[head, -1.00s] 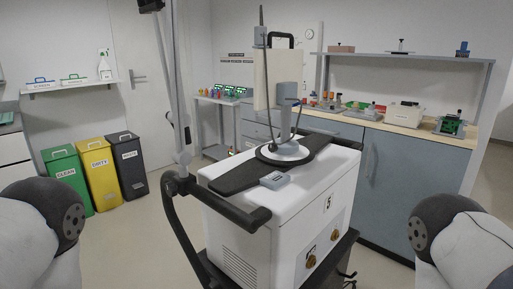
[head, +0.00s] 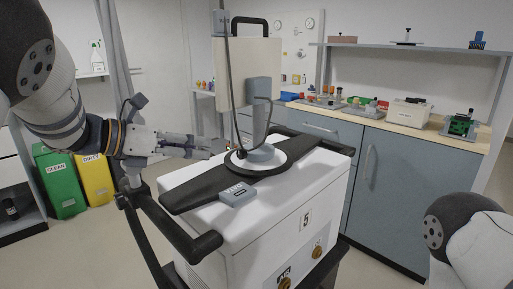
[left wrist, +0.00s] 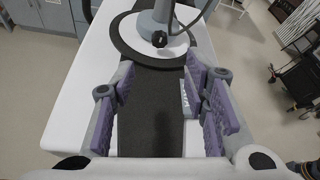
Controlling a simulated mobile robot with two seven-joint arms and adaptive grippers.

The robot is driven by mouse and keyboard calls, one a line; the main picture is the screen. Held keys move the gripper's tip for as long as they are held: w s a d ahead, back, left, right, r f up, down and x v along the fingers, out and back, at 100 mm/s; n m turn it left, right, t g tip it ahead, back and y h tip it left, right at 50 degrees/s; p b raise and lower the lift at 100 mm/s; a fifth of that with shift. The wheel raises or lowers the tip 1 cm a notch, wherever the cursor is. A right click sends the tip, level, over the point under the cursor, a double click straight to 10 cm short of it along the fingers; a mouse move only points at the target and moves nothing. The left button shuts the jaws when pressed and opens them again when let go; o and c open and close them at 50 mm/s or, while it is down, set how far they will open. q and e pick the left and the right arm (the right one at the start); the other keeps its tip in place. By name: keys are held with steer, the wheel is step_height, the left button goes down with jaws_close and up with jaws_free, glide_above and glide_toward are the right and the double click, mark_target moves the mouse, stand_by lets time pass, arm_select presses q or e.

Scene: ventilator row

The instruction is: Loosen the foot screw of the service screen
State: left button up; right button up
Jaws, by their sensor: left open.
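The service screen is a beige panel (head: 250,75) seen from behind, on a grey post (head: 262,105) rising from a round white foot (head: 262,160) on a black disc. The foot screw (left wrist: 159,39) looks like a small black knob low on the post, facing me in the left wrist view; in the head view it is a small dark spot (head: 241,153). My left gripper (head: 205,149) is open and empty, just left of the foot. In the left wrist view its purple-padded fingers (left wrist: 160,85) are spread, with the knob ahead of them, untouched. My right gripper is out of view.
The foot stands on a white cart (head: 270,210) with a black top strip and a front handle (head: 185,235). A small grey box (head: 238,194) lies on it near my left gripper. A cable hangs beside the post. A laden bench (head: 400,127) stands behind.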

mark_target(239, 153)
arm_select(q)
steer(key=shift+w+d+f, duration=0.15)
steer(key=shift+w+d, duration=0.05)
steer(key=x, duration=0.3)
steer(key=b+x, duration=0.1)
steer(key=x, duration=0.6)
steer(key=shift+f+b, duration=0.3)
steer(key=shift+w+d, duration=0.25)
steer(key=shift+d, duration=0.15)
steer(key=shift+r, duration=0.1)
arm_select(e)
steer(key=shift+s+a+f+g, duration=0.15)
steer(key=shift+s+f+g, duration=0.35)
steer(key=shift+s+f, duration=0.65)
arm_select(q)
jaws_close()
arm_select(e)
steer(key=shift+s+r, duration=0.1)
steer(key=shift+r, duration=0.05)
